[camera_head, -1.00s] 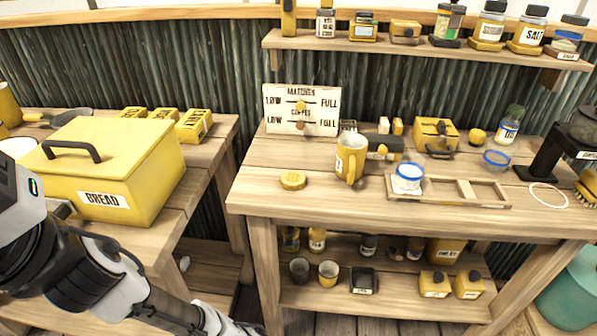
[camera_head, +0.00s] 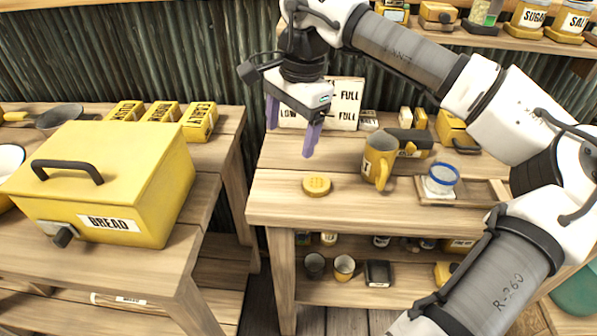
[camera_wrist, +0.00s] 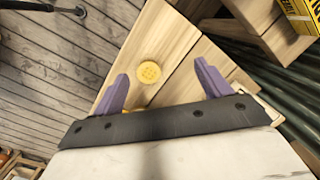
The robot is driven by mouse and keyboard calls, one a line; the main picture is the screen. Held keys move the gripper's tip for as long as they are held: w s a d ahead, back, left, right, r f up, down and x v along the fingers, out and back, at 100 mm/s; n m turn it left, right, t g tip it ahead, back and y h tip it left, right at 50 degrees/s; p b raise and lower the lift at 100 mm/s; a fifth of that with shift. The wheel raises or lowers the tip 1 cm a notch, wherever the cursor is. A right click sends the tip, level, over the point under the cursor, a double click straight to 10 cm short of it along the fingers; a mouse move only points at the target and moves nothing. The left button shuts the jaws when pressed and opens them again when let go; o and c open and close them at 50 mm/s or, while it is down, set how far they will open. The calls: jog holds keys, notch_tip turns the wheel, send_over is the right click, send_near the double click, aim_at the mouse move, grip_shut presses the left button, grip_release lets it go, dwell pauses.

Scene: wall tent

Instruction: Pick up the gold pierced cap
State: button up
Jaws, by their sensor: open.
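The gold pierced cap (camera_head: 316,186) is a small round yellow disc with holes in its top. It lies flat on the right wooden table, near its front left corner. In the wrist view the cap (camera_wrist: 149,72) shows beyond and between my two purple fingers. My gripper (camera_head: 291,140) is open and empty, above and behind the cap, with clear air between them. In the wrist view my gripper (camera_wrist: 160,88) has its fingers spread wide.
A yellow mug (camera_head: 379,162) stands right of the cap, and a blue-rimmed jar (camera_head: 441,179) sits on a wooden tray (camera_head: 487,190). A yellow bread box (camera_head: 104,180) is on the left table. The tabletop around the cap is clear.

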jog(key=h, duration=0.2)
send_near(317, 183)
jog(key=shift+s+d+f+m+p, duration=0.1)
jog(key=shift+d+f+m+p, duration=0.15)
jog(key=shift+f, duration=0.25)
jog(key=shift+d+f+m+p, duration=0.1)
jog(key=shift+f+p, duration=0.2)
jog(key=shift+f, duration=0.2)
jog(key=shift+a+f+p, duration=0.2)
jog(key=shift+f+p, duration=0.8)
jog(key=shift+f, duration=2.2)
jog(key=c, duration=1.1)
jog(key=shift+o, duration=0.2)
